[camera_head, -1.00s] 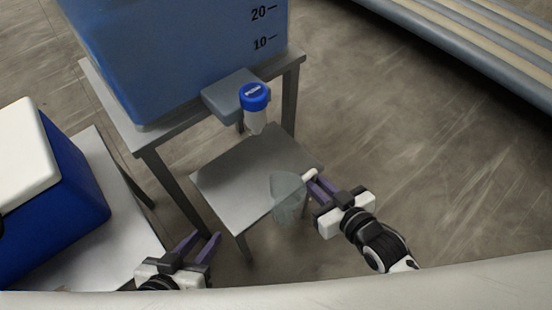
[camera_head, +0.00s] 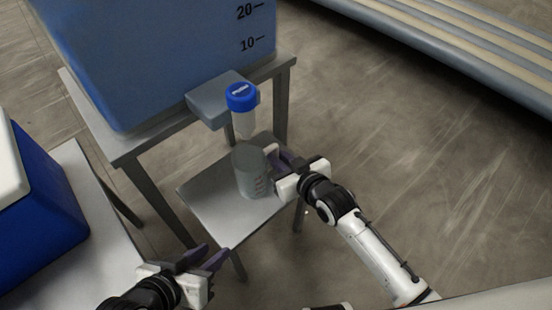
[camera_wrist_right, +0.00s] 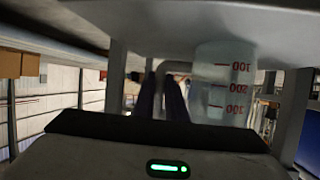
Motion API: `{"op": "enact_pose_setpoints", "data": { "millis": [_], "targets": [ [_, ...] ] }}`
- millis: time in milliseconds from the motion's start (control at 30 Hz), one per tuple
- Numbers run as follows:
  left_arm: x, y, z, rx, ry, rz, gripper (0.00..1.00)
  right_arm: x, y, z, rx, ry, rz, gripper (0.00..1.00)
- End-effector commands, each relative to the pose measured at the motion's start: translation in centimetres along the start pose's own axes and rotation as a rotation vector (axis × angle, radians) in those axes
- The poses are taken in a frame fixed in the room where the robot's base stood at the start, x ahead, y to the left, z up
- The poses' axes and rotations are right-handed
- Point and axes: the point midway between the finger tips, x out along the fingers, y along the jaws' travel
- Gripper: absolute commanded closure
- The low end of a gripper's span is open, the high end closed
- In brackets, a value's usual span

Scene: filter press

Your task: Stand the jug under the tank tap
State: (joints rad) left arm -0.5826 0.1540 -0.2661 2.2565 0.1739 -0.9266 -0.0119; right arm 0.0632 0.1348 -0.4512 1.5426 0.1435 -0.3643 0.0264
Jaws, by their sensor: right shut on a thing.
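The clear grey jug (camera_head: 251,175) looks roughly upright over the low shelf (camera_head: 212,196), just below the tank tap (camera_head: 242,98) with its blue cap and clear spout. I cannot tell if its base touches the shelf. My right gripper (camera_head: 279,160) is shut on the jug's handle from the right. The right wrist view shows the jug (camera_wrist_right: 224,92) with red marks beside the two fingers (camera_wrist_right: 164,95). The blue tank (camera_head: 165,62) stands above and behind. My left gripper (camera_head: 206,258) is open and empty at lower left, apart from the jug.
The tank stands on a grey table (camera_head: 132,145), whose legs flank the low shelf. A grey block (camera_head: 215,100) juts from the tank by the tap. A blue box with a white lid (camera_head: 45,210) sits on a side table at left. Floor at right is clear.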

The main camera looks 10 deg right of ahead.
Motion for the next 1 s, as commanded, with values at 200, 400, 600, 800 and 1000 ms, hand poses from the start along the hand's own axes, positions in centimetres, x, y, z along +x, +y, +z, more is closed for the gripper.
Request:
{"op": "enact_pose_setpoints", "data": {
  "millis": [200, 400, 600, 800, 1000],
  "targets": [
    [-0.1, 0.0, 0.0, 0.000, -0.001, 0.001, 0.69, 0.0, 0.0, -0.2, 0.001, 0.003, 0.000, 1.00],
    [0.0, 0.1, 0.0, 0.002, -0.005, 0.002, 0.69, 0.1, 0.0, 0.1, 0.000, 0.001, 0.000, 0.77],
    [0.0, 0.1, 0.0, 0.002, -0.004, 0.003, 0.69, 0.1, 0.0, 0.1, 0.000, 0.001, 0.000, 0.70],
    [-0.2, 0.1, -0.2, 0.002, 0.000, 0.002, 0.69, -0.1, 0.0, -0.3, 0.000, 0.002, 0.000, 0.70],
    [-1.2, -0.4, -0.2, -0.024, 0.030, -0.027, 0.69, -3.4, 0.0, -0.3, 0.001, -0.001, 0.000, 0.70]
  ]
}}
